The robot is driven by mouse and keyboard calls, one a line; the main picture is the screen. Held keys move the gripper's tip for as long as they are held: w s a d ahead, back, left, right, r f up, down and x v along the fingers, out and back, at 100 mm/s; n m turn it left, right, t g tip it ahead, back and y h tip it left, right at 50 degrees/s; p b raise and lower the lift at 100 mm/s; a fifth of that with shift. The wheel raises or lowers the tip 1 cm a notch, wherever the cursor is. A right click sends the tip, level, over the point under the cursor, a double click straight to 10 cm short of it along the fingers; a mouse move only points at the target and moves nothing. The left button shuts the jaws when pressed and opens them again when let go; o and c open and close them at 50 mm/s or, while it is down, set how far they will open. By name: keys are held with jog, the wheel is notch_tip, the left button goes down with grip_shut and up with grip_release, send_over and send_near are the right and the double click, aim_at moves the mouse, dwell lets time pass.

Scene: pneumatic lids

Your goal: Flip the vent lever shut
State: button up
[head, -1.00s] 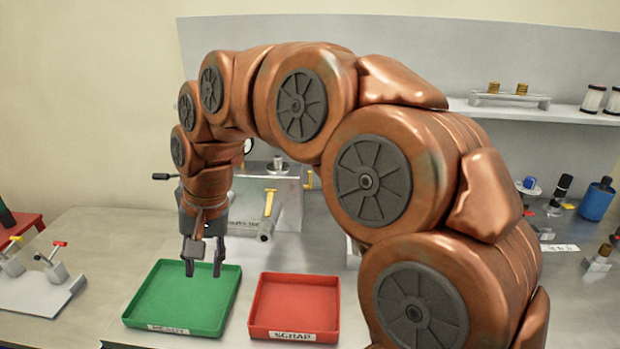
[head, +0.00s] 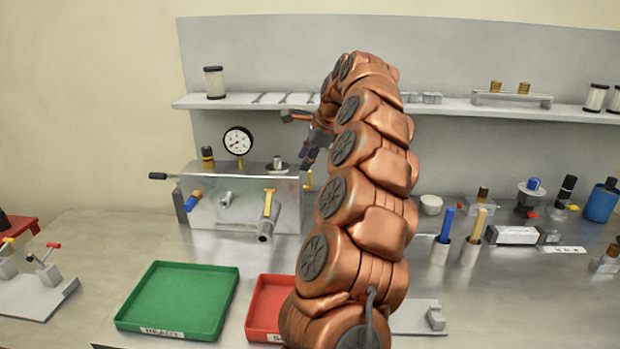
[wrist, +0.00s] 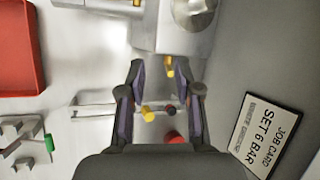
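The metal pneumatic box (head: 245,205) stands at the back left of the bench, with a round gauge (head: 238,142) on top. A yellow lever (head: 268,202) hangs on its front beside a pipe stub. A yellow handle (head: 308,180) sticks out at its right end. No label shows which one is the vent lever. My gripper (head: 312,148) is above and just right of the box's right end. In the wrist view my gripper (wrist: 167,85) is open, and a yellow piece (wrist: 169,67) by the box's end shows between its fingers, contact not visible.
A black-tipped rod (head: 160,176) juts from the box's left side. A green tray (head: 175,300) and a red tray (head: 262,308) lie in front. A shelf (head: 455,106) runs behind. A job card (wrist: 268,133) reads "SET 6 BAR". My arm hides the bench's middle.

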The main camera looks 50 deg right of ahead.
aim_at(309, 177)
jog(key=shift+m+h, duration=0.3)
jog(key=shift+m, duration=0.5)
jog(key=shift+w+d+f+p, duration=0.4)
jog(key=shift+d+f, duration=0.25)
jog(key=shift+f, duration=0.6)
jog(key=shift+w+d+f+p, duration=0.25)
jog(key=shift+w+d+f, duration=0.3)
jog(key=shift+f, duration=0.65)
jog(key=shift+w+d+f+p, duration=0.35)
jog(key=shift+d+f, duration=0.4)
jog(key=shift+f, duration=0.5)
jog(key=shift+c, duration=0.4)
grip_shut()
